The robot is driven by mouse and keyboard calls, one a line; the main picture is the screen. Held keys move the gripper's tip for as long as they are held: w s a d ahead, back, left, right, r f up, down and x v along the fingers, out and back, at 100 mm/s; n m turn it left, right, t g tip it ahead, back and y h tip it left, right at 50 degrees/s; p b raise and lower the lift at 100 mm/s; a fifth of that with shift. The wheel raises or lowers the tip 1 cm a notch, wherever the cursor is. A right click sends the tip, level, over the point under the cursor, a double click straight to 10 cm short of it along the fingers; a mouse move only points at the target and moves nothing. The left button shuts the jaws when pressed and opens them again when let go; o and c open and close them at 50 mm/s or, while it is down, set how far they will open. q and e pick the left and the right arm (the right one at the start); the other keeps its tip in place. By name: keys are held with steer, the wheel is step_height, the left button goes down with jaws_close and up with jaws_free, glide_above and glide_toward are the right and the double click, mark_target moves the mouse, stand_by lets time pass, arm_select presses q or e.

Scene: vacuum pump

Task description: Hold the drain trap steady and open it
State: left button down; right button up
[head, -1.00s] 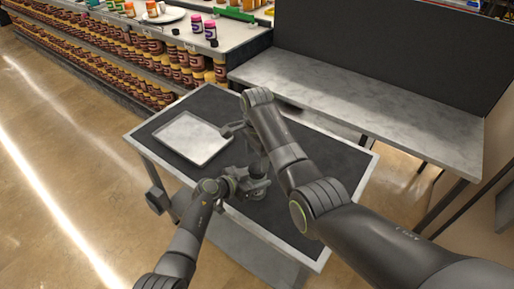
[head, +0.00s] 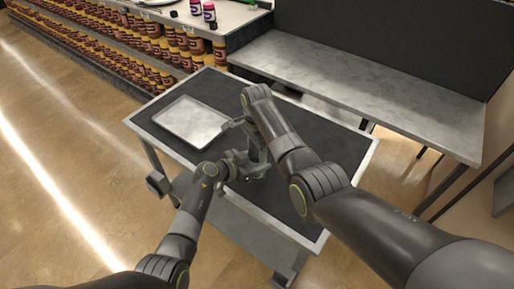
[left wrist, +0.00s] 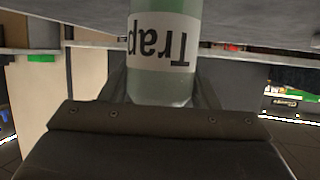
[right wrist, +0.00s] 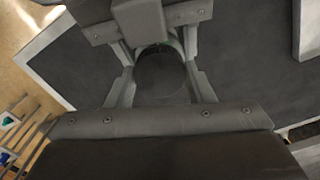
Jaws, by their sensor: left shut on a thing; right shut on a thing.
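The drain trap is a pale green, clear-looking cylinder with a white "Trap" label (left wrist: 160,45), upside down in the left wrist view. My left gripper (left wrist: 160,88) is shut on its body, one finger on each side. In the right wrist view a dark round cap (right wrist: 160,75) sits between the fingers of my right gripper (right wrist: 160,62), which is shut on it from above. My left gripper also shows at the top of that view (right wrist: 150,20). In the head view both grippers meet over the cart, and the arms hide most of the trap.
A grey metal tray (head: 190,122) lies on the dark-topped cart (head: 325,150), left of the grippers. The cart's right side is clear. A grey bench (head: 370,105) stands behind it. Shelves with several jars (head: 150,45) are at the back left.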

steer(key=n, duration=0.5)
steer(key=shift+n, duration=0.4)
steer(key=n, duration=0.4)
steer(key=o, duration=1.1)
steer(key=shift+c, duration=0.2)
